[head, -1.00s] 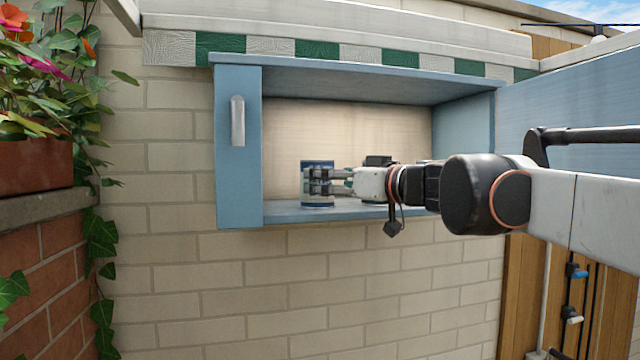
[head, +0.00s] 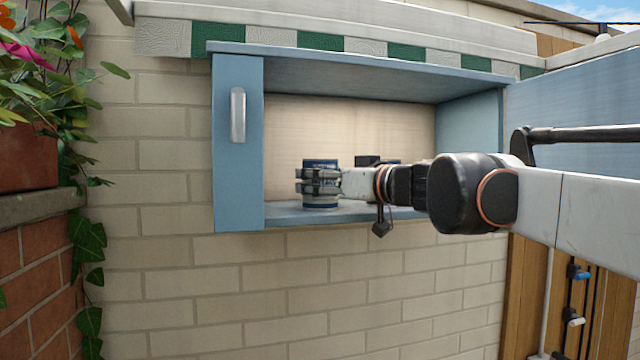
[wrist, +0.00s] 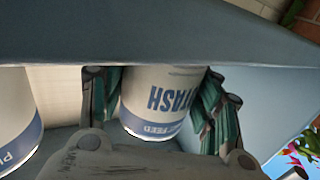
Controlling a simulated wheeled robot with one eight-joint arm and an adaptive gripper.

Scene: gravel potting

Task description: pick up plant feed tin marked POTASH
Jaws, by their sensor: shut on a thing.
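The POTASH plant feed tin (head: 320,204) is a pale and blue cylinder standing upright inside the blue wall cabinet. The wrist view shows one teal-padded finger of my gripper (wrist: 162,92) on each side of the tin. I cannot tell whether the tin's base still touches the shelf.
A second pale tin with a blue band (wrist: 18,125) stands beside the held one. An open blue door (head: 575,105) is at the right.

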